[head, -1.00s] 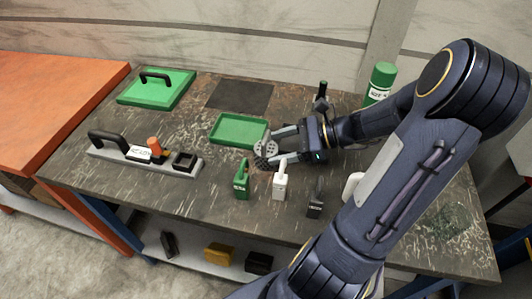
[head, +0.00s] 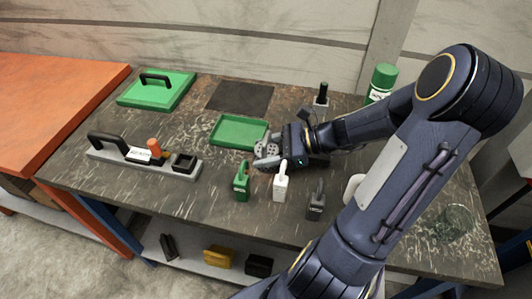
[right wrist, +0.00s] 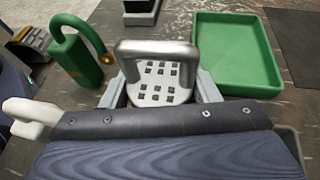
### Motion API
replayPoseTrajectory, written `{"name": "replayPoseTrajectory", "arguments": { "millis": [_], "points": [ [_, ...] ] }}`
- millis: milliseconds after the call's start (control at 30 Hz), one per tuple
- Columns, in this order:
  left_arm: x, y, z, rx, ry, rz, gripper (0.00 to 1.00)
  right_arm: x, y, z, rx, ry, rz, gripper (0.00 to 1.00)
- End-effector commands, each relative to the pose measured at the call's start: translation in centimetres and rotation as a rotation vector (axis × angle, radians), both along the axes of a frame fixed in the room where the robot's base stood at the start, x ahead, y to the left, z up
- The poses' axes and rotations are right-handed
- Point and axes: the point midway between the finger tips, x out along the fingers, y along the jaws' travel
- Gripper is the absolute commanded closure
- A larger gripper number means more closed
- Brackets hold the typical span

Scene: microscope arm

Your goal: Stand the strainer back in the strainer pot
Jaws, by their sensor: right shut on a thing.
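The strainer (right wrist: 158,78) is a grey metal piece with a plate full of square holes and a loop handle. My right gripper (right wrist: 160,95) is shut on it, with a finger at each side in the right wrist view. In the head view, the right gripper (head: 270,151) holds the strainer near the front right corner of the green tray, partly hiding it. I cannot tell for sure which thing is the strainer pot. A small black square open cup (head: 185,160) stands on a grey base at the left. My left gripper is out of view.
The shallow green tray (head: 238,131) lies behind the strainer. A green (head: 242,184), a white (head: 280,186) and a black (head: 316,203) handled block stand close in front. A clear round object (head: 456,221) is at right. The table is bare between the cup and the green block.

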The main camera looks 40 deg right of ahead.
Motion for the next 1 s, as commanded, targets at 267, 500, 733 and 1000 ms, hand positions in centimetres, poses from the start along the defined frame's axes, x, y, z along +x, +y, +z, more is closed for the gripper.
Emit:
{"name": "replayPoseTrajectory", "arguments": {
  "millis": [267,500,733,1000],
  "points": [
    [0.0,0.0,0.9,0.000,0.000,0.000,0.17,0.0,0.0,3.4,-0.006,-0.004,0.000,0.74],
    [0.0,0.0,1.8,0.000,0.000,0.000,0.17,0.0,0.0,8.1,-0.005,-0.004,0.000,0.74],
    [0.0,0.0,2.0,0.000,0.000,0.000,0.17,0.0,0.0,10.0,-0.001,-0.001,-0.001,0.74],
    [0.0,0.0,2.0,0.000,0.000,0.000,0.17,0.0,0.0,10.1,0.001,-0.001,0.000,0.74]
  ]
}}
